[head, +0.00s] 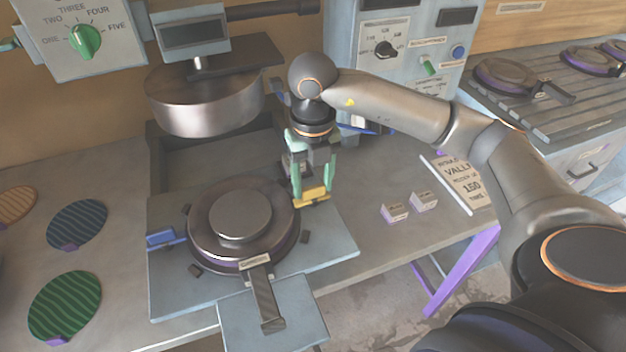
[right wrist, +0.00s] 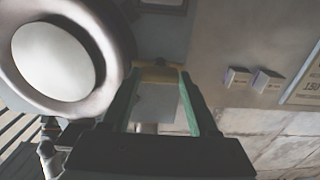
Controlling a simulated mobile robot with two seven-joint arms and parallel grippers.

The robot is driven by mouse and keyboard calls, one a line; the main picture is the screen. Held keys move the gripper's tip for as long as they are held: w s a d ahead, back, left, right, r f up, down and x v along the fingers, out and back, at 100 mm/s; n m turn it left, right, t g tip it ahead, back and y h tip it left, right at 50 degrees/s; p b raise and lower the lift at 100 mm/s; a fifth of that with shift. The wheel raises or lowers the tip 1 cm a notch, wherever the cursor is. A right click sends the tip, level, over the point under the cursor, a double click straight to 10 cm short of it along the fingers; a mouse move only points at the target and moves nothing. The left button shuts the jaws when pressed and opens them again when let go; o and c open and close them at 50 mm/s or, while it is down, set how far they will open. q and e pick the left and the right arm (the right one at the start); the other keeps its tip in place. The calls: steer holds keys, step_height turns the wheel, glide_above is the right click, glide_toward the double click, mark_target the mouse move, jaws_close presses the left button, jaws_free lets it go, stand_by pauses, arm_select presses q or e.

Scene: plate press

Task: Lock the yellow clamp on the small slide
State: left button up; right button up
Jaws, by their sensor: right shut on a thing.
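The yellow clamp (head: 314,195) sits at the right edge of the pale blue slide plate (head: 325,245), beside the round dark plate. My right gripper (head: 312,188) points down with its green fingers on either side of the clamp, shut on it. In the right wrist view the yellow clamp (right wrist: 158,75) shows as a bar between the fingertips of my right gripper (right wrist: 157,82). I cannot tell whether the clamp is locked. My left gripper is not in view.
A round dark plate (head: 203,238) with a handle rests on the slide. A blue clamp (head: 160,239) is at its left. The press head (head: 200,105) hangs behind. Two small blocks (head: 395,212) lie on the bench at right. Striped discs (head: 66,305) lie at left.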

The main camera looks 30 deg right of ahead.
steer(key=o, duration=1.4)
